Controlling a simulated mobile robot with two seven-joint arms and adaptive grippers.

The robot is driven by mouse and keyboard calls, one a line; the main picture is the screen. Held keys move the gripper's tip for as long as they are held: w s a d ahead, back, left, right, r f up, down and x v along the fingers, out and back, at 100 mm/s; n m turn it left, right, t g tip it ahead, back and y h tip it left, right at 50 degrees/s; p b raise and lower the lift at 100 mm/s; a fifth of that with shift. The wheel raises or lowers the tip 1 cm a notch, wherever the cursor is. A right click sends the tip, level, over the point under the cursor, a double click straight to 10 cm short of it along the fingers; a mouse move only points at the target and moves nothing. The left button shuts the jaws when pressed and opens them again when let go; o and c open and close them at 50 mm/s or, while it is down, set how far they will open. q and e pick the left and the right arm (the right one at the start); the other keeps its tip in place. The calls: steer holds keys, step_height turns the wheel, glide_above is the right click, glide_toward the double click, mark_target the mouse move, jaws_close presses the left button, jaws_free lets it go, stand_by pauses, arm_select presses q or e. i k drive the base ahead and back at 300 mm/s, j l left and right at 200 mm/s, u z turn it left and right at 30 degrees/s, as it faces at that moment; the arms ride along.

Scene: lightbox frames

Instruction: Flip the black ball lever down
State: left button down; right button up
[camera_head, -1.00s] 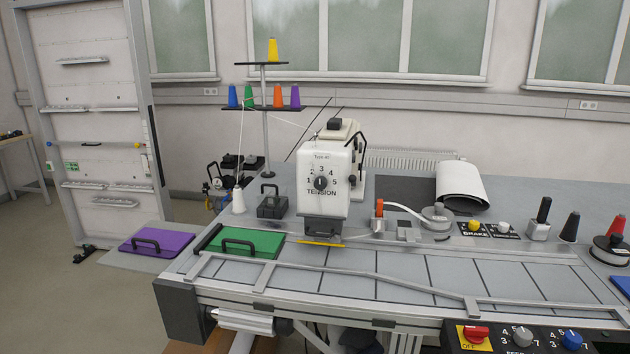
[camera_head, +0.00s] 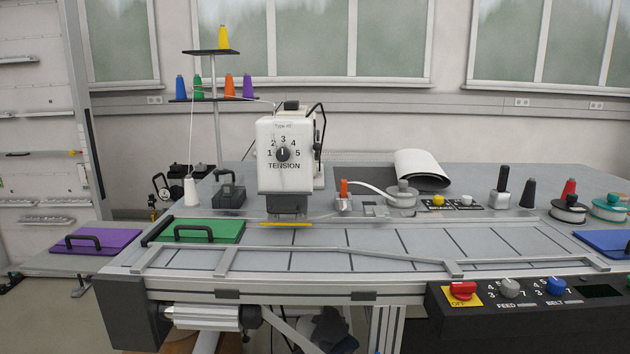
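No lever with a clearly seen black ball shows in the head view. A curved black arm (camera_head: 318,116) stands at the right side of the white sewing machine head (camera_head: 285,155); its end is too small to make out. A black upright handle (camera_head: 503,178) stands on a pale block (camera_head: 501,198) on the table at the right, but it looks cylindrical. Small black parts (camera_head: 162,187) at the left behind the table are also unclear. Neither of my grippers is in view.
The table has a metal guide rail (camera_head: 350,251) along its front. A green plate (camera_head: 202,230) lies on it at left; a purple plate (camera_head: 95,240) lies beyond its left end. A control panel (camera_head: 530,305) is at front right. A spool stand (camera_head: 217,130) rises behind.

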mark_target(316, 147)
steer(key=i+l+z, duration=0.3)
steer(key=i+l, duration=0.15)
steer(key=i+l+z, duration=0.3)
steer(key=i+l, duration=0.15)
